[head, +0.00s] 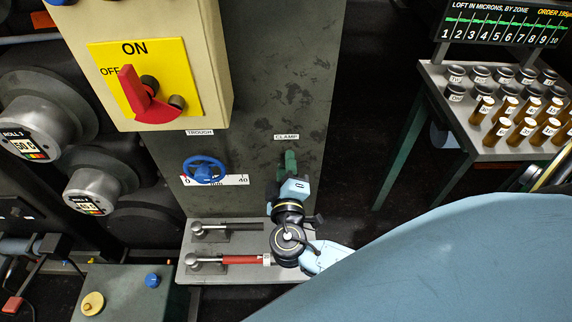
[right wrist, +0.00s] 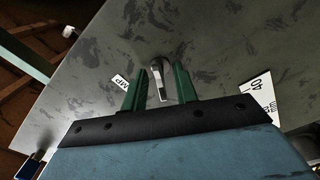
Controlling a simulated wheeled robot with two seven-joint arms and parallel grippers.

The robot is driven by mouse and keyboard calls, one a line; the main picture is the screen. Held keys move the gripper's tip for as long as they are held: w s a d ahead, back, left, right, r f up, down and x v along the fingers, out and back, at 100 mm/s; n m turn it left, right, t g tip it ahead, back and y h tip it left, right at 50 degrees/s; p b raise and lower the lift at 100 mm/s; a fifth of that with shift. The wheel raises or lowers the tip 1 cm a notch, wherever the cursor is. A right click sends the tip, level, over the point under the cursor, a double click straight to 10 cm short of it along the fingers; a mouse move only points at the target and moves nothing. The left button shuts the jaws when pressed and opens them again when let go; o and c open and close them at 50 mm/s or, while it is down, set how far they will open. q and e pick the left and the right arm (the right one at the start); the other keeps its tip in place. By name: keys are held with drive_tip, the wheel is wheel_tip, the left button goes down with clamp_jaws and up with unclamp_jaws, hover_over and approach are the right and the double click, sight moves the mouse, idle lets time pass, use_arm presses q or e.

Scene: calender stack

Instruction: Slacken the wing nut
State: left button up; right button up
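The wing nut (right wrist: 157,72) shows in the right wrist view as a small grey metal piece on the dark mottled panel (right wrist: 215,55). My right gripper (right wrist: 160,70) is open, with one green finger on each side of it. Dark gaps show between the nut and both fingers, so they look apart from it. In the head view my right gripper (head: 289,158) is at the panel just below the CLAMP label (head: 287,137), and it hides the nut there. My left gripper is in neither view.
A blue handwheel (head: 204,169) with a scale is left of my right arm. A red switch (head: 146,97) on a box is above it. Levers (head: 205,259) sit on a ledge below. A table with bottles (head: 492,150) stands at the right.

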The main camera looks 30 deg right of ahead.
clamp_jaws()
idle(0.4)
